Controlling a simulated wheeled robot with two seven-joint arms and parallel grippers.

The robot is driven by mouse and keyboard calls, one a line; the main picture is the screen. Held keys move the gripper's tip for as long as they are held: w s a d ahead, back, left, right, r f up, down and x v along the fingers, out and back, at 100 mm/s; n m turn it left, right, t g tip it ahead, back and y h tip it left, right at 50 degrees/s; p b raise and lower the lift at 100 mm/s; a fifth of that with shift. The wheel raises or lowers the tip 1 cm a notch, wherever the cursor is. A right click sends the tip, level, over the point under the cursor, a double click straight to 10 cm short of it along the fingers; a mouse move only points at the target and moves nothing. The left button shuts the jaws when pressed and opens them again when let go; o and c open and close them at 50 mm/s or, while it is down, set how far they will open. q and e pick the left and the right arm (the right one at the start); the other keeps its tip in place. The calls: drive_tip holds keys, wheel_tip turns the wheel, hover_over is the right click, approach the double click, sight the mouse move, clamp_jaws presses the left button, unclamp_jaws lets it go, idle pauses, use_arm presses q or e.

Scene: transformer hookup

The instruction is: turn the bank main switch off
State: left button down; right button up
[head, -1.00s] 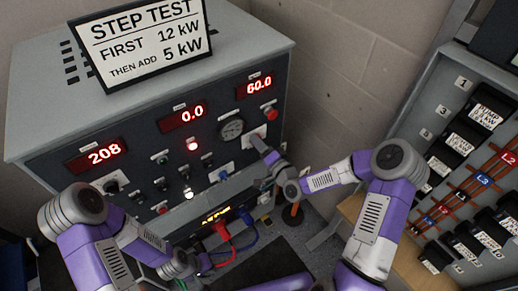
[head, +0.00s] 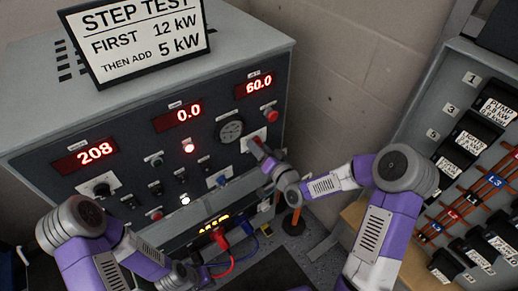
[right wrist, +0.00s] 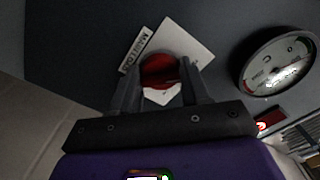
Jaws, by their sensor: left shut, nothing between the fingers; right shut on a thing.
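The bank main switch is a red knob (right wrist: 160,70) on a white plate (right wrist: 182,42) with a label starting "MAIN LOAD" in the right wrist view. My right gripper (right wrist: 160,82) is shut on the red knob, one finger on each side. In the head view the switch plate (head: 250,146) is at the right end of the grey console front, and my right gripper (head: 260,148) reaches it and partly hides it. My left gripper (head: 188,276) is shut and empty, low in front of the console, away from the switch.
The console (head: 40,155) has red displays reading 208, 0.0 and 60.0, and a round gauge (head: 230,129) beside the switch. Red and blue cables (head: 222,240) plug in below. A breaker panel (head: 455,65) stands at the right.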

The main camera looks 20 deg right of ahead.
drive_tip(key=o, duration=1)
drive_tip(key=v, duration=0.7)
drive_tip(key=shift+s+d+p, duration=0.15)
drive_tip(key=shift+s+p, duration=0.15)
drive_tip(key=shift+p, duration=0.1)
drive_tip(key=s+a+f+g, duration=0.2)
drive_tip(key=a+f+g, duration=0.15)
drive_tip(key=f, duration=0.65)
drive_tip(key=s+a+f+g, duration=0.1)
drive_tip(key=s+f+g, duration=0.3)
drive_tip(key=s+f, duration=0.2)
drive_tip(key=s+a+f+n+g+h, duration=0.1)
drive_tip(key=s+a+f+g, duration=0.1)
drive_tip(key=s+f+g, duration=0.2)
drive_tip(key=s+a+f+n+g+h, duration=0.1)
drive_tip(key=s+f+g, duration=0.4)
drive_tip(key=s+f, duration=0.3)
drive_tip(key=shift+s+a+f, duration=0.1)
drive_tip(key=shift+s+a, duration=0.1)
drive_tip(key=shift+s, duration=0.25)
drive_tip(key=shift+s+a+f, duration=0.1)
drive_tip(key=shift+s+a, duration=0.1)
drive_tip(key=shift+s, duration=0.2)
